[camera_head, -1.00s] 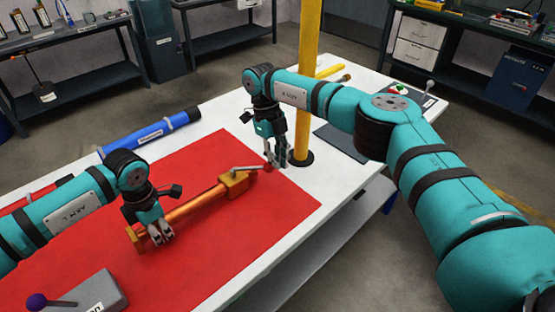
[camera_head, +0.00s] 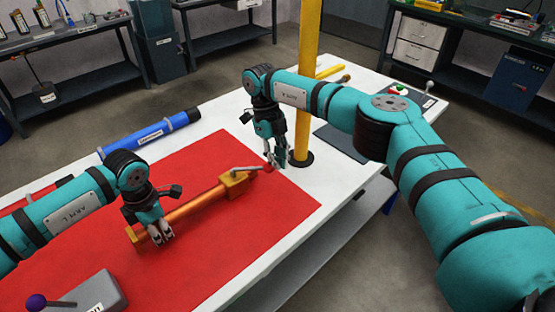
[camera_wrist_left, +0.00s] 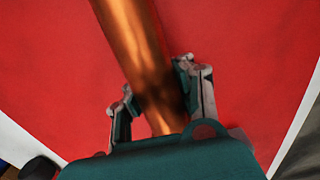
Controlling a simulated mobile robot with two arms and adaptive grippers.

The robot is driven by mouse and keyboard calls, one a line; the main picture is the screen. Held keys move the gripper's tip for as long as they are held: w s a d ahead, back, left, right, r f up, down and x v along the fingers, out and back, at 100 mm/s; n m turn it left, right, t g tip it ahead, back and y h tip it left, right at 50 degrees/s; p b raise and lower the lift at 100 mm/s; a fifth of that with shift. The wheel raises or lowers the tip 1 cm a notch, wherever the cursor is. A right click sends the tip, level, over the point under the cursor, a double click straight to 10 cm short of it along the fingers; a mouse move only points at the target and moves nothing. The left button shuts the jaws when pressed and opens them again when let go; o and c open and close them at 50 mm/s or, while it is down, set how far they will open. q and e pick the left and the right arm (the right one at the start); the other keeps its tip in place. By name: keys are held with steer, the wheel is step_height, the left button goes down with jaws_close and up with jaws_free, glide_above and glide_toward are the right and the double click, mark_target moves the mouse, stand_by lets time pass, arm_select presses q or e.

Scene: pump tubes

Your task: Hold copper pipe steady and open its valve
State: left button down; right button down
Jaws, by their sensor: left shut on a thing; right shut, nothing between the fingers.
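The copper pipe (camera_head: 197,206) lies diagonally on the red mat (camera_head: 95,225), with its valve block (camera_head: 234,184) at the far right end. A grey lever (camera_head: 248,168) with a red knob (camera_head: 269,167) sticks out to the right from the block. My left gripper (camera_head: 160,238) is shut on the pipe near its lower left end. In the left wrist view the fingers lie on both sides of the copper pipe (camera_wrist_left: 143,55). My right gripper (camera_head: 276,164) is shut, pointing down, with its fingertips beside the red knob. Contact with the knob is unclear.
A yellow post (camera_head: 304,100) rises from the white table (camera_head: 222,115) just right of my right gripper. A blue tube (camera_head: 150,134) lies at the back left. A grey box (camera_head: 98,290) with a purple-knobbed lever stands at the front left.

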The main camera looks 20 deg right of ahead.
steer(key=shift+s+a, duration=0.1)
steer(key=shift+a, duration=1)
steer(key=shift+s, duration=0.15)
step_height(320, 180, up, 10)
steer(key=d, duration=0.1)
steer(key=shift+s+r, duration=0.15)
steer(key=shift+r, duration=0.05)
